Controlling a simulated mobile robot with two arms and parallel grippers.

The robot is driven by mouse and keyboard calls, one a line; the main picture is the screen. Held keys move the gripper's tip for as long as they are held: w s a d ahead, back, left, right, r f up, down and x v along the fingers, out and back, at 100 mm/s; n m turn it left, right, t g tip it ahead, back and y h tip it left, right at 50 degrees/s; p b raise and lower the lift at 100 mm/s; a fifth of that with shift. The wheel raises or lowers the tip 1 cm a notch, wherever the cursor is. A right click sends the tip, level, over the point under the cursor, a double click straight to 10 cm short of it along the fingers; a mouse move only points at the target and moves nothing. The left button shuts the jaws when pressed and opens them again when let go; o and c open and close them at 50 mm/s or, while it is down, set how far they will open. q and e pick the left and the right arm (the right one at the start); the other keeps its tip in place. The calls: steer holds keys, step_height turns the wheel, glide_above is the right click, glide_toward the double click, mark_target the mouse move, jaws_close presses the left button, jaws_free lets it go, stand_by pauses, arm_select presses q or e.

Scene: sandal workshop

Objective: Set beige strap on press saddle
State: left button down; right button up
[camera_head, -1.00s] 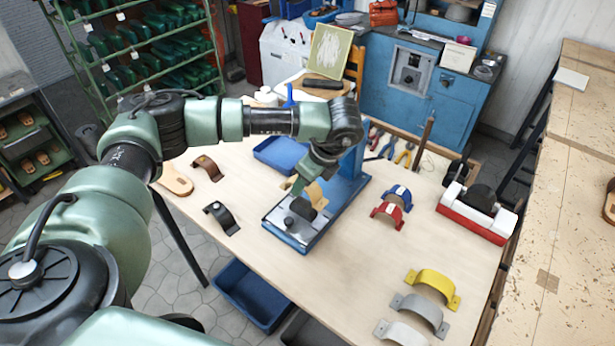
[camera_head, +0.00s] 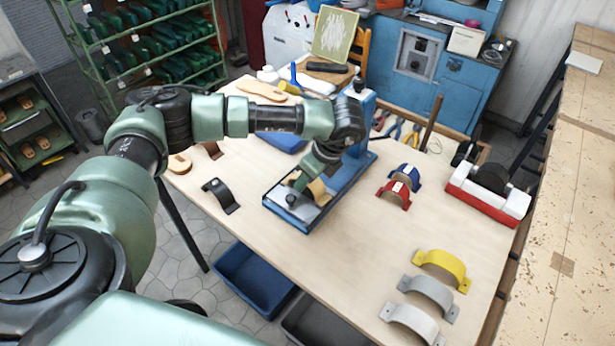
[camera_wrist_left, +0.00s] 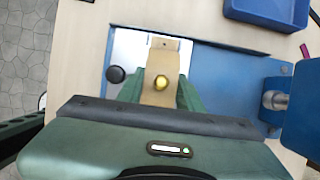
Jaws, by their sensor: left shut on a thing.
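The beige strap (camera_head: 319,189) is between the fingers of my left gripper (camera_head: 308,186), low over the metal plate of the blue press (camera_head: 345,182). In the left wrist view the strap (camera_wrist_left: 158,62) lies between the two green fingers of the gripper (camera_wrist_left: 160,92), which is shut on it. A round brass piece (camera_wrist_left: 160,82) shows at the strap's middle. A black knob (camera_wrist_left: 116,74) stands on the plate beside the strap. The saddle is hidden under the strap and gripper, so I cannot tell whether they touch. My right gripper is not in view.
A black strap (camera_head: 220,194) lies left of the press. Blue (camera_head: 405,176) and red (camera_head: 395,195) straps stand to its right. Yellow (camera_head: 443,268), grey (camera_head: 430,298) and white (camera_head: 412,322) straps stand at front right. A blue tray (camera_head: 281,142) is behind. The table's front middle is clear.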

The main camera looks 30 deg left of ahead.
arm_select(q)
steer(key=shift+f, duration=0.15)
stand_by(0.4)
steer(key=shift+c, duration=2.3)
jaws_free()
steer(key=shift+f, duration=0.1)
